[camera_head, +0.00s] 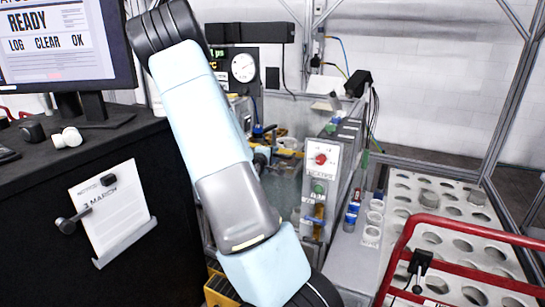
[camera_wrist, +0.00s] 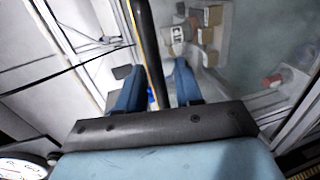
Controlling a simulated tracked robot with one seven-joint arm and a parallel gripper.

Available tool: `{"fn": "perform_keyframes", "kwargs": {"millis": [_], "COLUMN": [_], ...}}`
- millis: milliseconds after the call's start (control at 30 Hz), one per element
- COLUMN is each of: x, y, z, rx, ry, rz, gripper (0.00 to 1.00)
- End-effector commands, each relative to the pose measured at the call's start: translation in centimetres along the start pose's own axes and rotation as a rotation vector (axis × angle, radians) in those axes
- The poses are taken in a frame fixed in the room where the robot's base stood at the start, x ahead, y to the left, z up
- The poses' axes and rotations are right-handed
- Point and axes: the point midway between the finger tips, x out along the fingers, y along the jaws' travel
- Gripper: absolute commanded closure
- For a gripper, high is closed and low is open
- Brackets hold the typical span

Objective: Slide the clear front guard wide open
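In the wrist view my gripper (camera_wrist: 158,68) has its two blue fingers apart. A dark upright bar (camera_wrist: 148,40) with a yellow edge passes between them. A gap shows between the bar and the right finger, and whether the left finger touches the bar is unclear. The clear front guard (camera_wrist: 235,75) is a hazy pane to the right of the bar, with machine parts showing through it. In the head view my arm reaches down across the machine front and hides my gripper and the bar. Part of the hazy guard (camera_head: 285,195) shows right of my arm.
A control box (camera_head: 320,160) with a red knob stands right of my arm. A rack with round holes (camera_head: 400,185) and a red rail (camera_head: 470,226) are at the right. A black cabinet (camera_head: 40,220) with a monitor (camera_head: 60,45) is close on the left.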

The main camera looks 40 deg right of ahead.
Motion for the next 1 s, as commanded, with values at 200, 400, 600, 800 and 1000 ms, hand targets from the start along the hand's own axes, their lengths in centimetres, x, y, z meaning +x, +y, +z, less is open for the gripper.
{"fn": "perform_keyframes", "kwargs": {"millis": [200,400,600,800,1000], "x": [0.04,0.03,0.02,0.0,-0.01], "y": [-0.01,-0.01,-0.04,-0.08,-0.11], "z": [0.0,0.02,0.03,0.04,0.04], "rx": [0.0,0.0,-0.001,-0.001,-0.001], "ry": [0.0,0.0,0.0,-0.001,-0.001], "rz": [0.0,0.0,-0.001,-0.002,-0.002], "gripper": [0.65,0.81,1.0,1.0,1.0]}}
